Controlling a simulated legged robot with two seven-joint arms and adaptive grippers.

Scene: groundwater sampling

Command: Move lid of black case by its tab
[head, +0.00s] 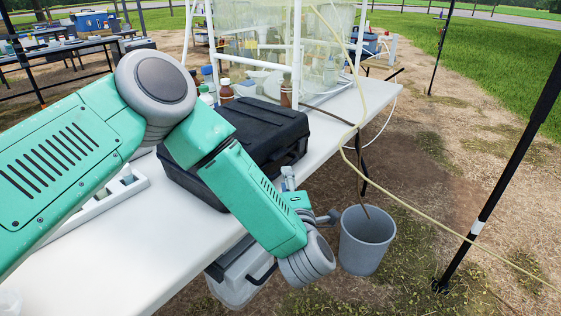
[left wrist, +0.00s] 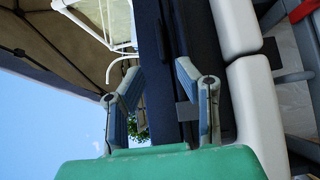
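The black case (head: 262,125) lies on the white table, its lid (head: 258,108) appearing closed. My left arm crosses in front of the case and hides part of its front. My left gripper (head: 308,194) is by the case's front right corner, beyond the table edge. In the left wrist view the left gripper (left wrist: 160,105) is open, its two fingers apart. The dark side of the case (left wrist: 152,60) runs behind and between them. A small grey tab (left wrist: 187,111) shows between the fingers, close to the right one; I cannot tell if they touch. My right gripper is out of view.
The white table (head: 120,262) carries a white tray (head: 112,196) left of the case, and brown bottles (head: 226,92) behind it. A grey bucket (head: 366,240) and a lidded bin (head: 232,284) stand on the ground. A pale hose (head: 425,210) crosses the right side.

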